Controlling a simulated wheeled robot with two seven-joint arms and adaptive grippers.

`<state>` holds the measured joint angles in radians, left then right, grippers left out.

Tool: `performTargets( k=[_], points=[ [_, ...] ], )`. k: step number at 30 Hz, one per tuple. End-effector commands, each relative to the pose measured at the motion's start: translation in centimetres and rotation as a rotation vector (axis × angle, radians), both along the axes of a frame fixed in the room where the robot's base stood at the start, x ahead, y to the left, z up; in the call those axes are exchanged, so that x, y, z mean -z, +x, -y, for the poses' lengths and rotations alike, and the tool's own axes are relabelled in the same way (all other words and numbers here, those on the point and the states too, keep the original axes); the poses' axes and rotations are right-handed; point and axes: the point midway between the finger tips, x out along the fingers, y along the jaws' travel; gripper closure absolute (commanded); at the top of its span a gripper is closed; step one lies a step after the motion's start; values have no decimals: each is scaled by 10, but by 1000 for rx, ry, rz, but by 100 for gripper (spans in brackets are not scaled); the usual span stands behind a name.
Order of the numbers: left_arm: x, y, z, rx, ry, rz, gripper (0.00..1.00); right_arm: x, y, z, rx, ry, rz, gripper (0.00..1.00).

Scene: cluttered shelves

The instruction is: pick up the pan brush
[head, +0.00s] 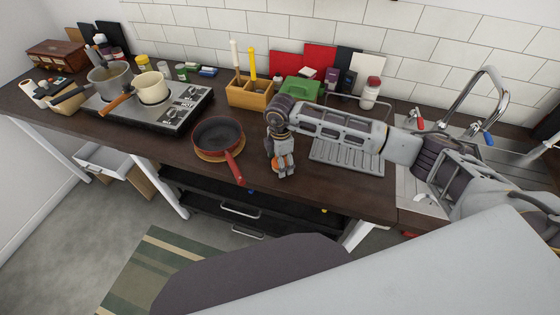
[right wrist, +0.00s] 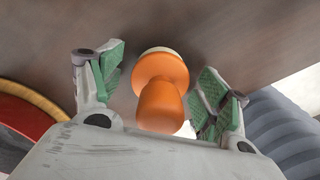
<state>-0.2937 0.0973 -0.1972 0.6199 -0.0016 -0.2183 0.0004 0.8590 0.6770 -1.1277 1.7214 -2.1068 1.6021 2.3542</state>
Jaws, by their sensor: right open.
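The pan brush (right wrist: 162,88) has an orange knobbed handle and a pale base. It stands on the dark wooden counter. My right gripper (right wrist: 160,95) is open, with one green-padded finger on each side of the brush and a visible gap to each. In the head view my right gripper (head: 283,172) points down at the counter's front part, and the orange brush (head: 285,160) shows partly between its fingers. My left gripper is not in view.
A dark pan with a red handle (head: 218,133) sits just left of the gripper on a round board. A wooden utensil box (head: 248,97) and green container (head: 299,90) stand behind. A metal drying rack (head: 347,157) lies to the right, before the sink. The counter's front edge is close.

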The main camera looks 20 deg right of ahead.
Motion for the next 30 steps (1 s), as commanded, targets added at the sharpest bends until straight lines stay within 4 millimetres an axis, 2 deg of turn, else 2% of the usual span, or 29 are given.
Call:
performTargets(
  k=[8, 20, 30],
  points=[
    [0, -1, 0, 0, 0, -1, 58, 0, 0, 0, 0, 0, 0, 24],
    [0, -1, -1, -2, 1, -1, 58, 0, 0, 0, 0, 0, -1, 74],
    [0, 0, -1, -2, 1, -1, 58, -3, 0, 0, 1, 0, 0, 75]
  ],
)
